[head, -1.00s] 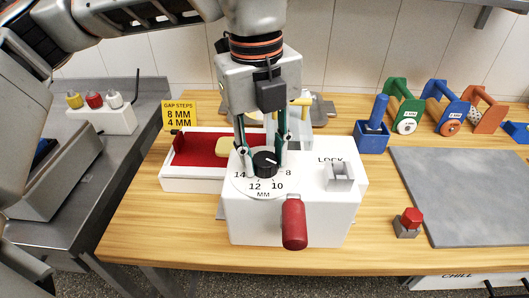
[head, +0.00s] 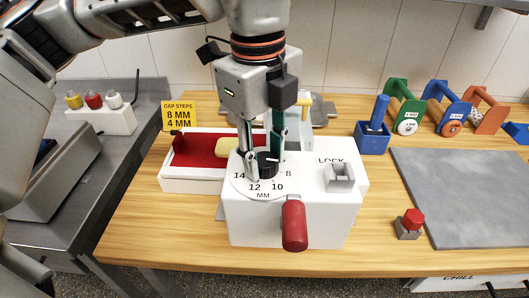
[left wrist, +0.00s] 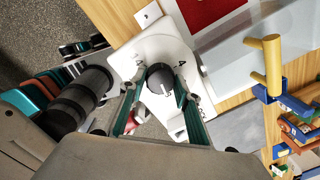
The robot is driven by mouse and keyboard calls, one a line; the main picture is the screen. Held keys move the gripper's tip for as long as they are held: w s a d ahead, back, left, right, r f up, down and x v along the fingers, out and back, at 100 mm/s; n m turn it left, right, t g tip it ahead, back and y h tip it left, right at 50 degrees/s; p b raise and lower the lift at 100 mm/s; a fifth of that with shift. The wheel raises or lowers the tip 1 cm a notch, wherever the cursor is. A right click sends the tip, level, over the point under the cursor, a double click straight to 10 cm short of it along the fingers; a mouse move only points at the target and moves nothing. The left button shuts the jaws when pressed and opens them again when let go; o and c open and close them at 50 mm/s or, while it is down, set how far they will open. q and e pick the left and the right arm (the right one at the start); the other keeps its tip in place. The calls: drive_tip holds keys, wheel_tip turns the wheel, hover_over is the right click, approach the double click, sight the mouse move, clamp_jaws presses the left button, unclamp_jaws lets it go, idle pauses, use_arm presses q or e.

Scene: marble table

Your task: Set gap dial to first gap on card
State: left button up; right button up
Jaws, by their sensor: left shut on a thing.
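The black gap dial knob (head: 268,165) sits on a round white scale on top of the white machine (head: 330,215). The numbers 14, 12, 10 and 8 show around the near side of the scale. A pale mark on the knob points roughly right, but its exact setting is unclear. My left gripper (head: 264,170) points down with its fingers shut on the knob. The knob also shows between the fingers in the left wrist view (left wrist: 160,77). The yellow card (head: 179,116) reads "GAP STEPS 8 MM 4 MM". My right gripper is not in view.
A red-handled lever (head: 294,224) stands at the machine's front, beside a grey square LOCK piece (head: 340,178). A white tray with a red bed (head: 166,182) lies behind left. A blue holder (head: 371,138) and grey mat (head: 465,190) are to the right.

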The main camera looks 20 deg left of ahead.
sight(261, 162)
use_arm(q)
drive_tip(key=o, duration=1.1)
drive_tip(key=shift+o, duration=0.2)
wheel_tip(261, 162, up, 12)
drive_tip(key=shift+s+a, duration=0.15)
drive_tip(key=shift+s, duration=0.15)
